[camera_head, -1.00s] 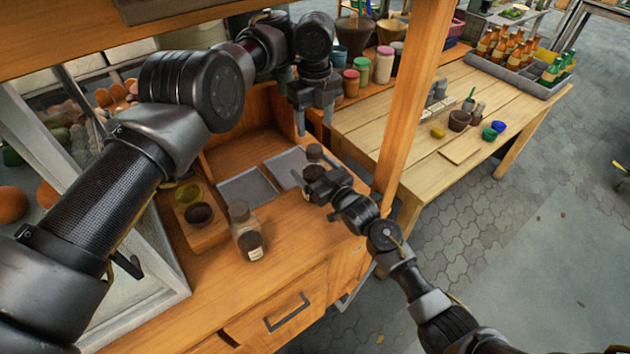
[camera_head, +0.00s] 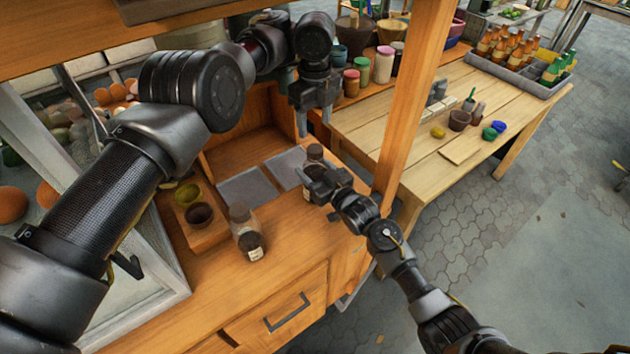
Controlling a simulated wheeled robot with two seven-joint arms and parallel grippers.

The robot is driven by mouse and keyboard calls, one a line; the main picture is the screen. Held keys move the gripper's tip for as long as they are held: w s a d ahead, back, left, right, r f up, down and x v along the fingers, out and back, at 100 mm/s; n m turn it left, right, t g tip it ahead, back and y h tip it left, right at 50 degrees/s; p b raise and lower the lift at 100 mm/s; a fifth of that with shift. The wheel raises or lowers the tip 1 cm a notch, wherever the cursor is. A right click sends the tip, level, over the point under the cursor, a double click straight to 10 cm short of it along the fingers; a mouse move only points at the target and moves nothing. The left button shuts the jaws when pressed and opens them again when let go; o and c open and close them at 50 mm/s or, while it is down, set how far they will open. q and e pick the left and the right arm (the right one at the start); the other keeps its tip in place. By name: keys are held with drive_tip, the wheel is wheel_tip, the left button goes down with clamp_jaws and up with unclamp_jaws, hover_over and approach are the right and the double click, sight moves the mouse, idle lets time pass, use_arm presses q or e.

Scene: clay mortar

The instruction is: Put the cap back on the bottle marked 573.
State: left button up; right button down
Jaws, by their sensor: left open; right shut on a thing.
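A bottle (camera_head: 315,153) with a dark brown top stands at the right of the wooden counter, beside the metal plates. My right gripper (camera_head: 315,187) is shut on its body and hides part of it. A second bottle (camera_head: 245,229) with a brown top, clear glass, dark contents and a white label stands nearer the front of the counter, apart from both grippers. No number is legible on either label, and I cannot tell whether the dark tops are caps. My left gripper (camera_head: 314,117) is open and empty, pointing down above the back right of the counter.
Two metal plates (camera_head: 247,187) lie on the counter. A wooden holder with a yellow-green bowl (camera_head: 187,194) and a brown bowl (camera_head: 199,215) is at the left. A wooden post (camera_head: 414,90) rises close to my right gripper. The counter front above the drawer (camera_head: 284,312) is clear.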

use_arm(q)
drive_tip(key=n, duration=1.8)
drive_tip(key=shift+d+n, duration=0.1)
drive_tip(key=shift+n, duration=0.3)
drive_tip(key=n, duration=2)
